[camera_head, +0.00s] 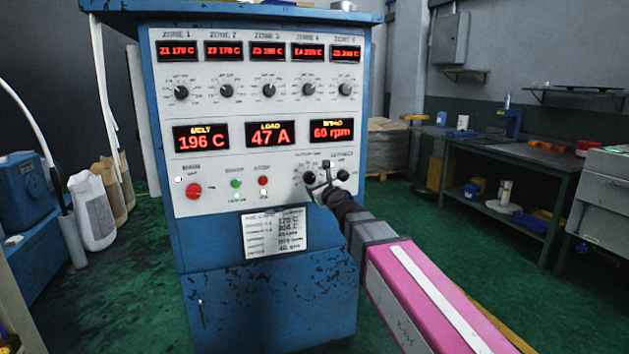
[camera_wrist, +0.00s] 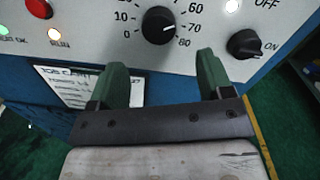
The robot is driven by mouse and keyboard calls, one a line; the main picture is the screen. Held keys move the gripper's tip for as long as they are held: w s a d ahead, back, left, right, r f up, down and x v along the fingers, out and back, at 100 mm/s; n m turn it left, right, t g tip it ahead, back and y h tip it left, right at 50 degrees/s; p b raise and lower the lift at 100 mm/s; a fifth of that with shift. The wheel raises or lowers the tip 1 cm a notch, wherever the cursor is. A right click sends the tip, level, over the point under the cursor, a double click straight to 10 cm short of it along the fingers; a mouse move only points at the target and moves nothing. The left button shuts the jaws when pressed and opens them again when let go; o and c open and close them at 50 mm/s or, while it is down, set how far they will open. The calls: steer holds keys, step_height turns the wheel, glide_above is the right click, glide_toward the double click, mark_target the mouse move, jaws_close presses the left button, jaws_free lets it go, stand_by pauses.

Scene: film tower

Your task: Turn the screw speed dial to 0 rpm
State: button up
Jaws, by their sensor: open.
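The screw speed dial (camera_wrist: 158,25) is a round black knob with a white pointer mark on the panel's pale face. In the wrist view, printed numbers from 0 at the lower left to 80 at the lower right ring it. The pointer seems to lean to the right. In the head view the dial (camera_head: 309,177) is partly covered by my gripper (camera_head: 325,176). The speed display (camera_head: 331,131) reads 60 rpm. In the wrist view my gripper (camera_wrist: 162,70) has its two green fingers spread, with nothing between them. The dial is ahead, beyond the fingertips.
A black ON/OFF knob (camera_wrist: 245,43) sits right of the dial. A red emergency-type button (camera_head: 194,191) and small lamps are to the left. A printed job card (camera_head: 274,232) hangs below. A workbench (camera_head: 500,155) stands at the right, with open green floor between.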

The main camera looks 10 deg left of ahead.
mark_target(310, 178)
steer(key=x, duration=0.8)
steer(key=shift+s+a, duration=0.1)
steer(key=shift+s, duration=0.05)
steer(key=c, duration=0.9)
